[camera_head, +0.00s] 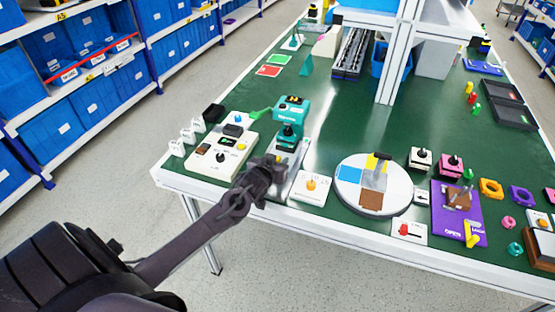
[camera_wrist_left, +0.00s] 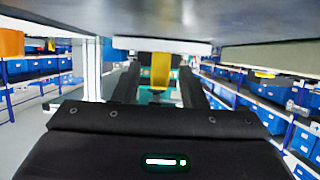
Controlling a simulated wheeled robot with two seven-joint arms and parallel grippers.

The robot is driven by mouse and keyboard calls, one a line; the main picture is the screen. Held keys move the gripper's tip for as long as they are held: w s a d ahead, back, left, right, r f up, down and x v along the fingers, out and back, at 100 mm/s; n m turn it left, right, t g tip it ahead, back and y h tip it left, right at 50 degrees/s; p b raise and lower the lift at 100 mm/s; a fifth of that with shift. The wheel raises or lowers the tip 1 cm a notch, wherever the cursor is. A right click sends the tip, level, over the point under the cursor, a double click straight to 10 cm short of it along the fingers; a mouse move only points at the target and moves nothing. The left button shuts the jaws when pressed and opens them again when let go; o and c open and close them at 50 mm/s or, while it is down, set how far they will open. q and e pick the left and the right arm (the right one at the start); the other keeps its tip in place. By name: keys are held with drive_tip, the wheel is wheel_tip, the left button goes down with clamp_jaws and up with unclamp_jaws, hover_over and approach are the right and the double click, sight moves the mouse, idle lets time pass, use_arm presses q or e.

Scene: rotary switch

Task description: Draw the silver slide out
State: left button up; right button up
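The teal device (camera_head: 288,125) stands near the table's front edge, on a pale silver-grey base. The strip at its front (camera_head: 292,160) looks like the silver slide, but my gripper hides part of it. My left gripper (camera_head: 272,170) is at the front of this device, over the table edge. In the left wrist view its two dark fingers (camera_wrist_left: 158,88) stand apart, with a yellow piece (camera_wrist_left: 161,70) showing between them. I cannot tell whether the fingers touch anything. Teal parts show behind the fingers. My right gripper is in neither view.
A white control box (camera_head: 222,145) stands left of the device. A white tile with a yellow knob (camera_head: 311,185) is close on the right, then a round white turntable (camera_head: 348,192). A purple board (camera_head: 447,222) lies farther right. Open floor lies before the table.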

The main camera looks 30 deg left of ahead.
use_arm(q)
drive_tip(key=shift+w+a+f, duration=0.1)
drive_tip(key=shift+w+f, duration=0.05)
drive_tip(key=shift+w, duration=0.3)
clamp_jaws()
